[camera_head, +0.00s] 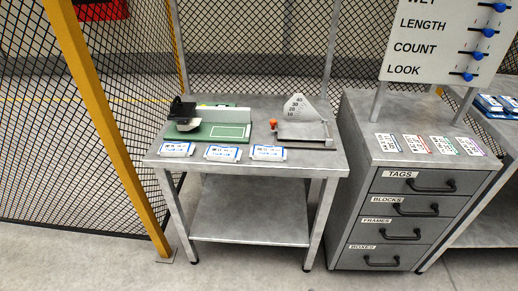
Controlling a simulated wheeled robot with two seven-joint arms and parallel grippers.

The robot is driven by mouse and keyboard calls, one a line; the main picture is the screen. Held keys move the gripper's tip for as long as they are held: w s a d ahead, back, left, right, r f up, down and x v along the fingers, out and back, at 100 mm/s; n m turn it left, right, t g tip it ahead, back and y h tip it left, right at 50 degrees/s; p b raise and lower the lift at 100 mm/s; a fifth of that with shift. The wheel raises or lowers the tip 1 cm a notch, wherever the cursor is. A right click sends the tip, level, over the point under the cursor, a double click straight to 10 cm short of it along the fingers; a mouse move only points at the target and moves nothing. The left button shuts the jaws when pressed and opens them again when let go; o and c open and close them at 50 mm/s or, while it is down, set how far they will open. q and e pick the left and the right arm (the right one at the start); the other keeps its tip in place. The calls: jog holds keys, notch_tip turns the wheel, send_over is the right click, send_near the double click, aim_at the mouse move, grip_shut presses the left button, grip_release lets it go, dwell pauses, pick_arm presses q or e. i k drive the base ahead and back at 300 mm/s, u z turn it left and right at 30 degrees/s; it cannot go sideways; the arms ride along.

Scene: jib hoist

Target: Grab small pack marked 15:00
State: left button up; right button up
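Three small flat white packs with blue edging lie in a row along the front edge of the grey metal table (250,187): a left pack (177,149), a middle pack (222,153) and a right pack (267,153). They carry dark print too small to read, so I cannot tell which one is marked 15:00. Several blue and white packs (491,104) also show on a surface at the right edge, partly cut off, their print unreadable too. Neither of my grippers is in view.
Behind the packs stand a green-based device (212,132) and a grey scale with an orange knob (304,131). A drawer cabinet (355,200) with several cards (416,144) and a slider board (430,45) is at right. A yellow post (110,130) and mesh fence flank the left.

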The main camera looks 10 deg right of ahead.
aim_at(261, 153)
jog(key=k, duration=0.65)
jog(key=u, duration=0.8)
jog(key=i, duration=1.85)
jog(key=z, duration=1)
jog(key=i, duration=0.45)
jog(key=z, duration=0.45)
